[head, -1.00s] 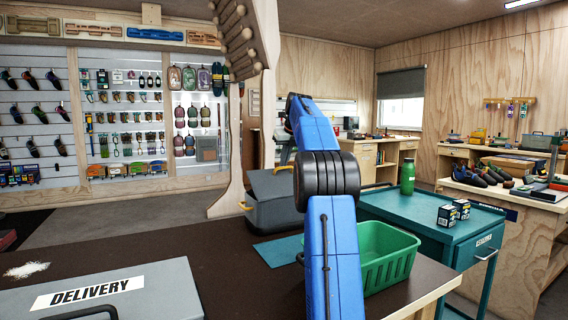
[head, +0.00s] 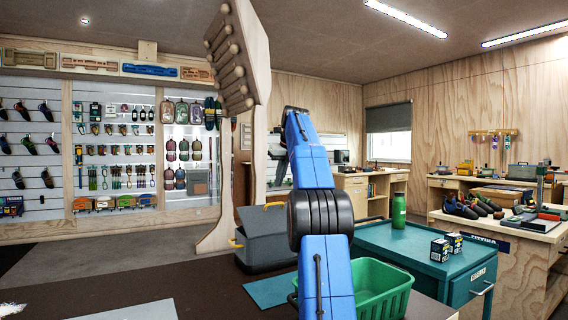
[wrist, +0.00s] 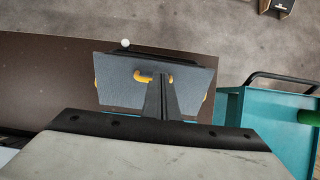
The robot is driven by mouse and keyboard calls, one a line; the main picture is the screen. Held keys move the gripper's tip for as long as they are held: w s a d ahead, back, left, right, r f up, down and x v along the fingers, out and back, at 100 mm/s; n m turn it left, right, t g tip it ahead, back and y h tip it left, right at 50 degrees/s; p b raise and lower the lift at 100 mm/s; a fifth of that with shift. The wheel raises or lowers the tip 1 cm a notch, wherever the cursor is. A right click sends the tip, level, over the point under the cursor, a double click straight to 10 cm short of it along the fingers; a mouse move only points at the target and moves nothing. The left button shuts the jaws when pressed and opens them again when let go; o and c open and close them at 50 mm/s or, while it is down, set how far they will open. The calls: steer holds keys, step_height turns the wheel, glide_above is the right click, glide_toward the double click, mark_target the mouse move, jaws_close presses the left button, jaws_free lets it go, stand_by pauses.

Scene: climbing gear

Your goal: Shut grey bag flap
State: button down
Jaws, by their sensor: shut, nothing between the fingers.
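The grey bag (head: 262,225), a boxy thing with yellow handles, stands on the far end of the dark counter in the head view. My arm hides its right side. In the wrist view the grey bag (wrist: 118,88) appears from above, with a flat grey top and yellow parts at its middle and sides. My gripper (wrist: 158,77) is shut and empty, and its fingers overlap the middle of this top. I cannot tell whether they touch it, or whether the flap lies fully flat.
A green basket (head: 378,292) and a blue-green mat (head: 268,290) are on the dark counter (head: 190,285).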

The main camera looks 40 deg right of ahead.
mark_target(276, 203)
steer(key=v, duration=0.8)
steer(key=shift+s+r, duration=0.2)
steer(key=shift+s, duration=0.05)
steer(key=s+a+f+t, duration=0.3)
steer(key=s+f, duration=0.1)
steer(key=s, duration=0.2)
steer(key=shift+h, duration=0.4)
steer(key=x, duration=1.4)
steer(key=shift+s+f, duration=0.1)
steer(key=shift+f, duration=0.15)
steer(key=shift+d+f, duration=0.1)
steer(key=shift+d, duration=0.1)
